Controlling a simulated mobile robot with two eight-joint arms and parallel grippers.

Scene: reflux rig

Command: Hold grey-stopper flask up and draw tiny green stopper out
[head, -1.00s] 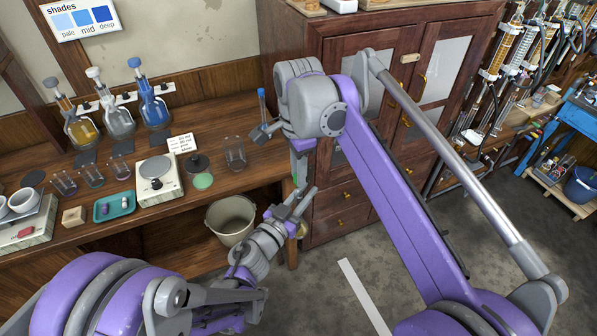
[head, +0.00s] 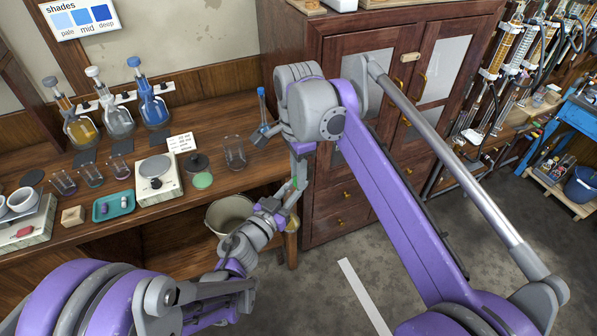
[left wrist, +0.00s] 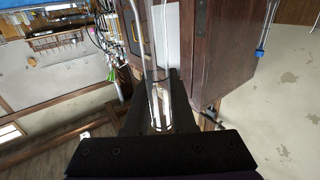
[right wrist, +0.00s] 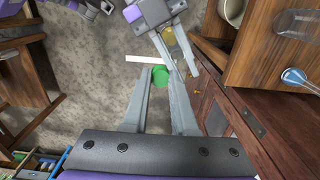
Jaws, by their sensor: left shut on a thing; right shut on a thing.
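My right gripper (head: 300,168) points down beside the cabinet, shut on a small green stopper (right wrist: 160,76) at its fingertips. My left gripper (head: 284,203) is just below it, shut on clear glassware with a long tube-like part (left wrist: 158,100). A yellowish round part (right wrist: 168,36) shows beyond the left jaws in the right wrist view. The held glass's own stopper colour is hidden. I cannot tell whether the green stopper still sits in the glass. On the bench stand a yellow flask with a greyish stopper (head: 79,127), a clear white-stoppered flask (head: 117,120) and a blue-stoppered flask (head: 154,108).
The wooden cabinet (head: 345,200) stands close to the right of both grippers. A bucket (head: 226,213) is below the bench, left of them. A blue-topped glass piece (head: 262,105) stands at the bench's right end. Empty beakers (head: 235,152) and a scale (head: 160,185) are on the bench.

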